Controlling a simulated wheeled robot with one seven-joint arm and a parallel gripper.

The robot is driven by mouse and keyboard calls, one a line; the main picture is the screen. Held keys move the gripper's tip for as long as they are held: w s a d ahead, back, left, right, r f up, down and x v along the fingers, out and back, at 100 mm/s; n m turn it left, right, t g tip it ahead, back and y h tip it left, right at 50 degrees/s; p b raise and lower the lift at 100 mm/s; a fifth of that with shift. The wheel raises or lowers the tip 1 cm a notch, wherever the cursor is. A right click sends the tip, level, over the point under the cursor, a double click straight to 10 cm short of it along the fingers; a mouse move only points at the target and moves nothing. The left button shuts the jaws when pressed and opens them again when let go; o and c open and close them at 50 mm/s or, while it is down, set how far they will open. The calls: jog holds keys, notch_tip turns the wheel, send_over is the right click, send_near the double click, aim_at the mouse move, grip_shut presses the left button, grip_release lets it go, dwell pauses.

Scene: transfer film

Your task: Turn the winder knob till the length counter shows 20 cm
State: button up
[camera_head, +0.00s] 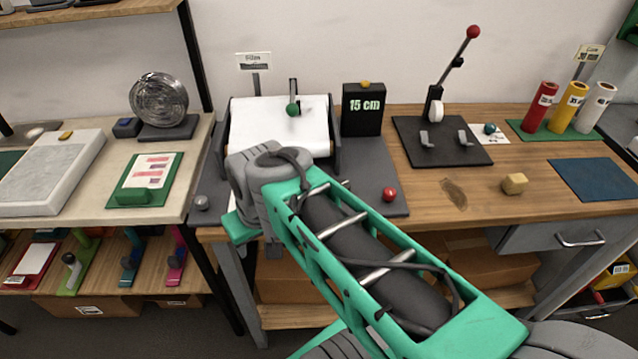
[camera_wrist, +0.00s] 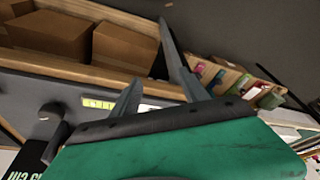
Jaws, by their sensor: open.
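The film winder carries a white film sheet (camera_head: 280,124) on a grey base. The black length counter (camera_head: 362,119) beside it reads 15 cm; part of it shows at the lower left of the wrist view (camera_wrist: 18,160). A red ball (camera_head: 389,194) sits at the base's right front and a grey ball (camera_head: 201,202) at its left front. I cannot tell which is the winder knob. A dark round knob (camera_wrist: 52,112) stands left of my fingers in the wrist view. My gripper (camera_wrist: 150,52) is open and empty, at the bench front; the head view mostly hides its fingers.
A lever press (camera_head: 440,135) stands right of the counter. Cardboard boxes (camera_wrist: 128,45) sit on the shelf below. A green-knobbed arm (camera_head: 293,108) stands over the film.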

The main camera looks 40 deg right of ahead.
jog(key=shift+o, duration=1.2)
jog(key=w+d+r+m, duration=0.1)
jog(key=w+d+r, duration=0.1)
jog(key=d, duration=0.8)
jog(key=shift+w+d+r+m+h, duration=0.2)
jog(key=shift+w+r+m+h, duration=0.15)
jog(key=shift+r+m, duration=0.1)
jog(key=m, duration=0.2)
send_near(341, 184)
jog(key=f, duration=0.1)
jog(key=shift+n+t+h, duration=0.25)
jog(key=shift+t+h, duration=0.1)
jog(key=shift+t, duration=0.05)
jog(key=x, duration=0.7)
jog(key=shift+s+a+f+b, duration=0.15)
jog(key=shift+a+f+b, duration=0.05)
jog(key=shift+f+b, duration=0.2)
